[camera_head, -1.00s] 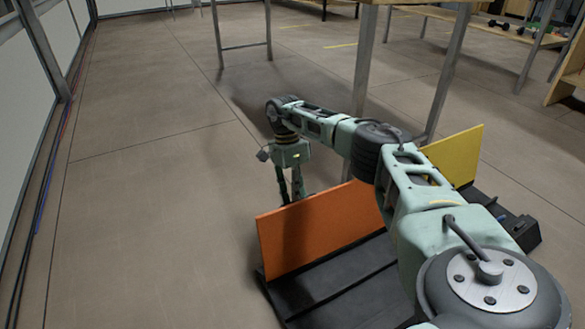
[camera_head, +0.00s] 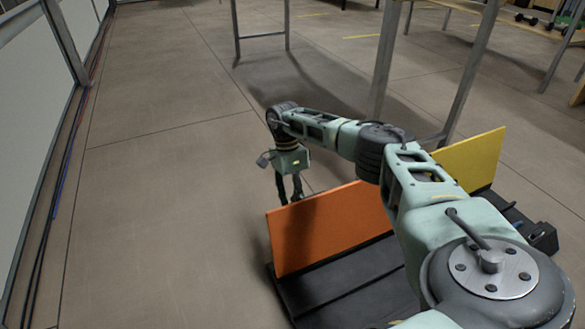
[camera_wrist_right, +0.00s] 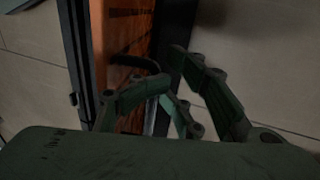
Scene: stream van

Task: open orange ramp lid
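The orange ramp lid (camera_head: 330,225) stands raised and nearly upright on a black ramp base (camera_head: 345,282). My right gripper (camera_head: 290,198) points down at the far side of the lid, near its upper left edge; the lid may hide its fingertips. In the right wrist view, the orange lid (camera_wrist_right: 123,35) shows with a dark edge, beyond the left finger. The right gripper's fingers (camera_wrist_right: 172,70) show a gap between them, with nothing clearly held. Contact with the lid cannot be told. My left gripper is not in view.
A yellow panel (camera_head: 472,160) stands upright to the right, partly behind my right arm. A table with metal legs (camera_head: 385,60) stands behind the arm. Cables (camera_head: 68,160) run along the left wall. The floor to the left is clear.

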